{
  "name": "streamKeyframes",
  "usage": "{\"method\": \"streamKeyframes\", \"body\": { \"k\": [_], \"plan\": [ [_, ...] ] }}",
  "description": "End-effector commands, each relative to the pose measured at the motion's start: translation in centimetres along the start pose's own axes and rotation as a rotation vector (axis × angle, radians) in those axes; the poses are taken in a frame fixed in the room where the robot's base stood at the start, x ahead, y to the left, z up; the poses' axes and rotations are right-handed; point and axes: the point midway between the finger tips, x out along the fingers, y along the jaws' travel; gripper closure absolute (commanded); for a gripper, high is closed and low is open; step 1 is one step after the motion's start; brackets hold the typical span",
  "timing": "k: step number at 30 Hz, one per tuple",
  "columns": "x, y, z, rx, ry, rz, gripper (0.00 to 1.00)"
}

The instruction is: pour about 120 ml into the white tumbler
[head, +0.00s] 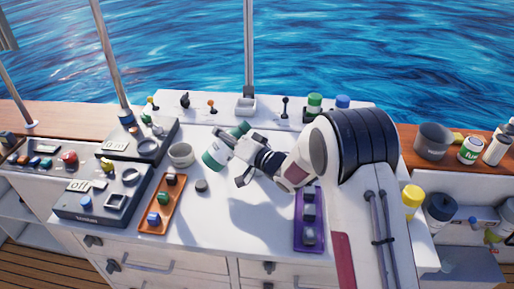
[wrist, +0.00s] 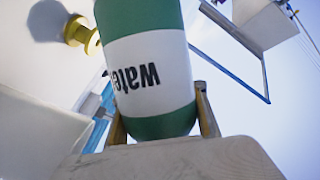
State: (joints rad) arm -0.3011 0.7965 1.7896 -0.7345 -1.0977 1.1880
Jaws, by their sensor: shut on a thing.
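A green bottle (head: 214,157) with a white label is held tilted above the white counter. In the wrist view the bottle (wrist: 150,65) shows the word "water" upside down. My gripper (head: 236,150) is shut around it, with a finger on each side in the wrist view (wrist: 162,118). I cannot see inside the cup, and no stream of liquid shows.
An orange tray (head: 153,218) with small parts lies in front of the cup, beside a round grey knob (head: 201,186). A purple tray (head: 298,232) lies on the right. Dark control boxes (head: 90,205) stand left. The front middle counter is clear.

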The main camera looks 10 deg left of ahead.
Motion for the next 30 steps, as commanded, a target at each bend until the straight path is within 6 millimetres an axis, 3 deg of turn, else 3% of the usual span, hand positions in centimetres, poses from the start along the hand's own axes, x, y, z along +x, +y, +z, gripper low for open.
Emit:
{"method": "streamKeyframes", "body": {
  "k": [4,18,30],
  "plan": [
    [0.1,0.1,0.5,0.088,0.021,-0.029,0.99],
    [0.2,-1.6,-0.6,0.354,0.088,-0.118,0.99],
    [-0.1,-1.8,-1.7,0.458,0.115,-0.151,0.99]
  ]
}}
